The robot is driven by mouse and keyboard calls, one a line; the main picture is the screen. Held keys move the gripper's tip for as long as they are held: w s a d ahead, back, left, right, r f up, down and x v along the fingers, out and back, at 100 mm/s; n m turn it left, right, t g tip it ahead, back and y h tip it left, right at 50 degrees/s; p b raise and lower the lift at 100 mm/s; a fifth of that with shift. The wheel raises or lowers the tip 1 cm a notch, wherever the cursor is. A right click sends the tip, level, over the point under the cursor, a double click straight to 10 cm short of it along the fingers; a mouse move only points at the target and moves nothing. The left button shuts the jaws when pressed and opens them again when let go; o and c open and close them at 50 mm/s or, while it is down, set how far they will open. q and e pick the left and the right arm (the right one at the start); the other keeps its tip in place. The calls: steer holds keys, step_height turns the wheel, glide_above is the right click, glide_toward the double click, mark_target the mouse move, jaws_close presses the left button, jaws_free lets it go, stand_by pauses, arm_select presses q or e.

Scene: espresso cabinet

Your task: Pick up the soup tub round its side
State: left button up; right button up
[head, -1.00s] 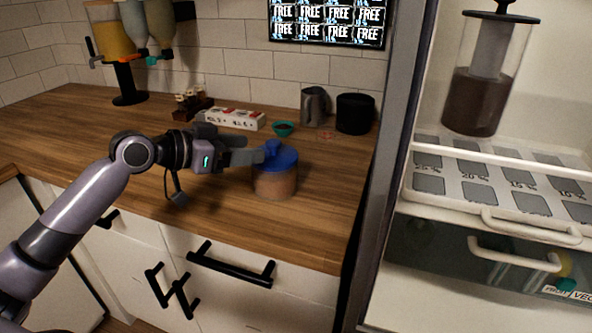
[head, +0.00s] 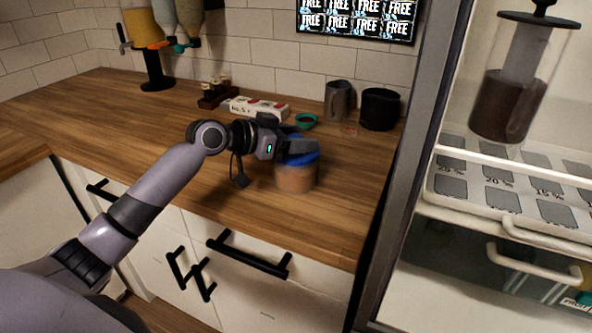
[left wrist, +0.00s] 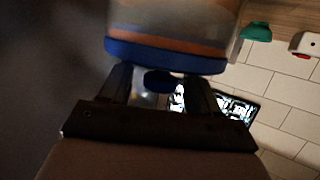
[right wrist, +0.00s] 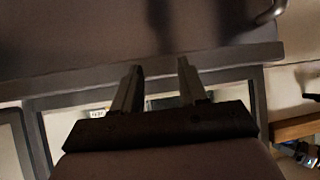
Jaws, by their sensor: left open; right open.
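The soup tub (head: 296,178) stands upright near the counter's front edge, a clear tub with orange-brown contents and a blue lid. My left gripper (head: 300,150) reaches it from the left at lid height and hides part of the lid. In the left wrist view the tub (left wrist: 175,40) appears upside down, with its lid's dark blue knob between the two fingertips of the left gripper (left wrist: 162,78). These fingers are open; I cannot tell whether they touch the lid. My right gripper (right wrist: 158,75) is open and empty, seen only in the right wrist view.
A teal bowl (head: 306,121), a white box (head: 259,108), a grey jug (head: 338,100) and a black canister (head: 380,109) stand behind the tub. The fridge frame (head: 407,150) rises to the right. The counter (head: 120,125) to the left is mostly clear.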

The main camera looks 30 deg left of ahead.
arm_select(q)
jaws_close()
steer(key=shift+r, duration=0.1)
step_height(320, 180, up, 20)
stand_by(0.8)
